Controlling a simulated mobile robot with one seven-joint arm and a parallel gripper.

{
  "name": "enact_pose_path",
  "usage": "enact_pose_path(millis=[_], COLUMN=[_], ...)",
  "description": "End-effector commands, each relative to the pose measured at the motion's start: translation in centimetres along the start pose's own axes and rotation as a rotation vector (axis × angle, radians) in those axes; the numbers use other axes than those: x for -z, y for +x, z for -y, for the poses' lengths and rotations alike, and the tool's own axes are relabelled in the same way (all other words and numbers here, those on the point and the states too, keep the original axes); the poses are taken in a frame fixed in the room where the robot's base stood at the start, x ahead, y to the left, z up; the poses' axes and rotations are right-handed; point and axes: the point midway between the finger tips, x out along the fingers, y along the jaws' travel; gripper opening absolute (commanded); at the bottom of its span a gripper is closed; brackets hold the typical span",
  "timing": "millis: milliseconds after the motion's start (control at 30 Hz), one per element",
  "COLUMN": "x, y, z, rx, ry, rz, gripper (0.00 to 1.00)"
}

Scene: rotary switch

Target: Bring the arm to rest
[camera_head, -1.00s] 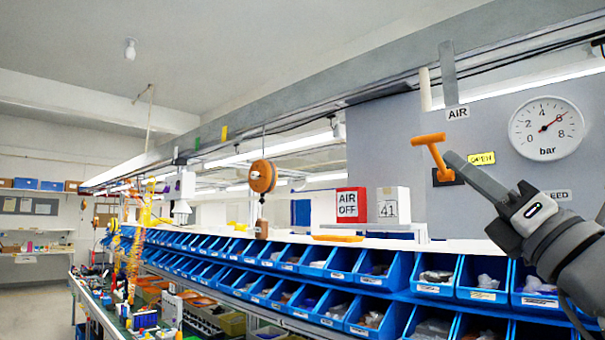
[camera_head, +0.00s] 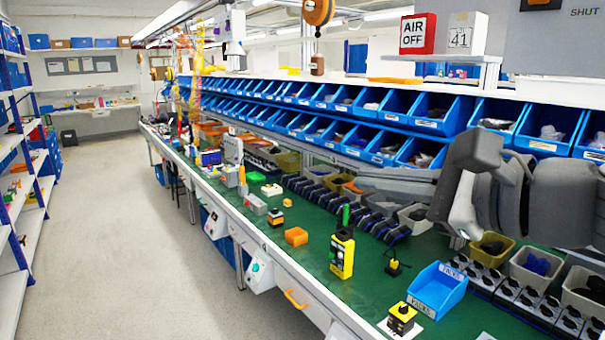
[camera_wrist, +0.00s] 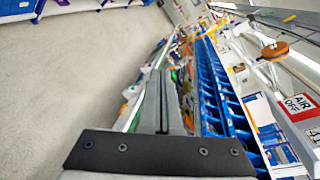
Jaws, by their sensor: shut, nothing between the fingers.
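My arm reaches in from the right edge of the head view. My gripper (camera_head: 372,181) points left, in the air over the green bench (camera_head: 318,262) and in front of the rows of blue bins. Its fingers are together with nothing between them. In the wrist view the gripper (camera_wrist: 162,78) is shut and empty, pointing along the aisle and bench. The grey panel (camera_head: 560,45) at the top right shows only its lower part, with a SHUT label (camera_head: 585,12). The orange handle and the gauge are out of view.
Blue bins (camera_head: 432,112) line the shelf behind my gripper. An AIR OFF sign (camera_head: 417,33) stands above them. On the bench are a yellow pendant (camera_head: 342,255), a blue tray (camera_head: 437,288) and an orange box (camera_head: 296,237). The aisle floor (camera_head: 130,240) is clear.

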Motion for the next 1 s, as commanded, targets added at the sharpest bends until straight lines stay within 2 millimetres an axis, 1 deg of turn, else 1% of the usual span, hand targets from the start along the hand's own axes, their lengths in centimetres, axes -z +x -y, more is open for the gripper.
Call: enact_pose_path(millis=[33,67,100,167,200,300,433,533,600,700,800,1000], x=[0.8,1.4,2.2,3.4,4.3,6.6,9.7,11.8,12.9,14.0,14.6,14.8], y=[0.4,0.6,0.7,0.7,0.6,-0.1,-1.7,-3.1,-4.0,-4.9,-5.4,-5.6], z=[-2.3,-3.6,-5.2,-7.6,-9.1,-12.3,-15.6,-17.0,-17.6,-17.9,-18.1,-18.1], rx=[-0.072,-0.116,-0.176,-0.269,-0.333,-0.497,-0.720,-0.880,-0.975,-1.075,-1.132,-1.151], ry=[-0.115,-0.188,-0.284,-0.431,-0.531,-0.782,-1.107,-1.327,-1.452,-1.580,-1.648,-1.671], rz=[-0.044,-0.069,-0.100,-0.140,-0.164,-0.210,-0.242,-0.247,-0.243,-0.235,-0.227,-0.225], gripper=[0.00,0.00,0.00,0.00,0.00,0.00,0.00,0.00,0.00,0.00,0.00,0.00])
